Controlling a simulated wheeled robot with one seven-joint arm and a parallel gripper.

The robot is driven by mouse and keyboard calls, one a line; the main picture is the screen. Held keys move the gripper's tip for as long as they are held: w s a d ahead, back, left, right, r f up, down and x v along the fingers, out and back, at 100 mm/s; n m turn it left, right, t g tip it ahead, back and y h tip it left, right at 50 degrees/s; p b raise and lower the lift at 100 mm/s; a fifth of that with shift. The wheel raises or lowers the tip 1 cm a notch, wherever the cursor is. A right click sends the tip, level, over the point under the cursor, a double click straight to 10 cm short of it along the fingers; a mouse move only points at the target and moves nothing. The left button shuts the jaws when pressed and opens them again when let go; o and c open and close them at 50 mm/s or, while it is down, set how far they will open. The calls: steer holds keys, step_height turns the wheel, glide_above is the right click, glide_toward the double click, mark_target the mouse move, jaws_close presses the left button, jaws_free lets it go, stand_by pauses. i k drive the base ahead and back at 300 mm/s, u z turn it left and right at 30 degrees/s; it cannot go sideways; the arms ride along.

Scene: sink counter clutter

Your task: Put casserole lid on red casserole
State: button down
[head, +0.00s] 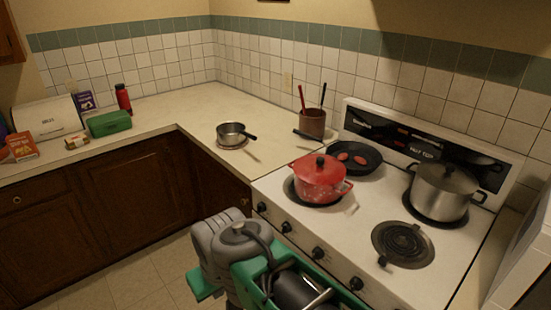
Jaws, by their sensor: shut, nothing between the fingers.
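The red casserole (318,193) stands on the front left burner of the stove. The red casserole lid (312,168), with a black knob, is on top of the casserole and covers its opening. From this angle I cannot tell if its rim sits fully flush all round. My grey and green arm fills the bottom centre, in front of the stove and below the casserole in the picture. No fingertips of my gripper can be made out. Nothing of my arm is seen touching the casserole or lid.
A steel pot (441,192) stands on the back right burner and a black pan (352,158) on the back left. A small saucepan (232,134) and a utensil crock (312,123) stand on the counter (190,110) left of the stove.

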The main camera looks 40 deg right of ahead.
mark_target(317, 170)
steer(key=u, duration=0.45)
steer(key=i, duration=1.3)
steer(key=z, duration=0.15)
